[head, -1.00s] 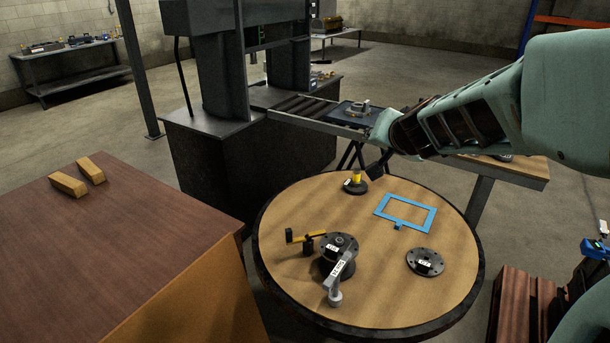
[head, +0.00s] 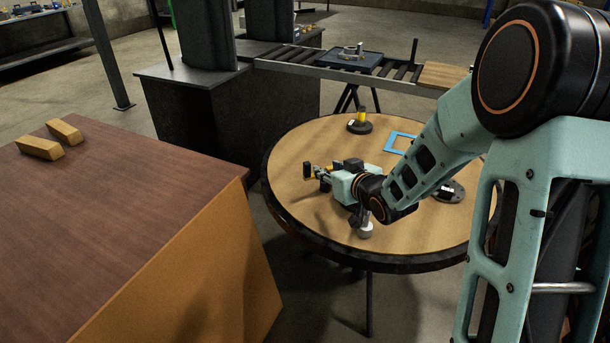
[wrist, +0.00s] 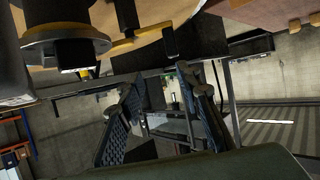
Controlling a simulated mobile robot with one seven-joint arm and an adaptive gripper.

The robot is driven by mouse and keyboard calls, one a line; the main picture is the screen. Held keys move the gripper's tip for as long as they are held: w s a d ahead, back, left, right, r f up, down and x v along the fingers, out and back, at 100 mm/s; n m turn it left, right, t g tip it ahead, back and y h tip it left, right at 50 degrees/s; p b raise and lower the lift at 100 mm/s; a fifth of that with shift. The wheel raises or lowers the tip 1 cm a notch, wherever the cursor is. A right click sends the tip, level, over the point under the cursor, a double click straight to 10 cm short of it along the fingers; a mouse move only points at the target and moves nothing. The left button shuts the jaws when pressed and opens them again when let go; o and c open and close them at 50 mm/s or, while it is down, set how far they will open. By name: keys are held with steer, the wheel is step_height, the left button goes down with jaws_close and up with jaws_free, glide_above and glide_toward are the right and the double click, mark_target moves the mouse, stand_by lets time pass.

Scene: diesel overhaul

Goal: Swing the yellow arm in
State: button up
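The yellow arm (head: 329,168) is a short bar with a black upright block at its left end, on the left part of the round table. In the wrist view the yellow arm (wrist: 150,36) runs along the top, from the dark round fixture (wrist: 65,45) to a black block (wrist: 170,42). My gripper (wrist: 160,92) is open, its two dark fingers apart with nothing between them. In the head view my wrist covers most of the fixture, and the fingertips are hard to tell from the arm. Contact with the yellow arm is not visible.
The round table (head: 300,219) also bears a blue frame (head: 401,140), a black flange (head: 449,192), a yellow-topped black piece (head: 359,121) and a grey lever end (head: 364,229). A brown cabinet (head: 120,210) with two wooden blocks stands left. A roller conveyor (head: 305,62) stands behind.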

mark_target(309, 167)
steer(key=shift+y, duration=0.4)
steer(key=x, duration=0.3)
steer(key=a+b+x, duration=0.1)
steer(key=x, duration=0.3)
steer(key=s+f+x, duration=0.1)
steer(key=x, duration=0.3)
steer(key=shift+s+a, duration=0.1)
steer(key=shift+a, duration=0.15)
steer(key=shift+c, duration=0.4)
jaws_close()
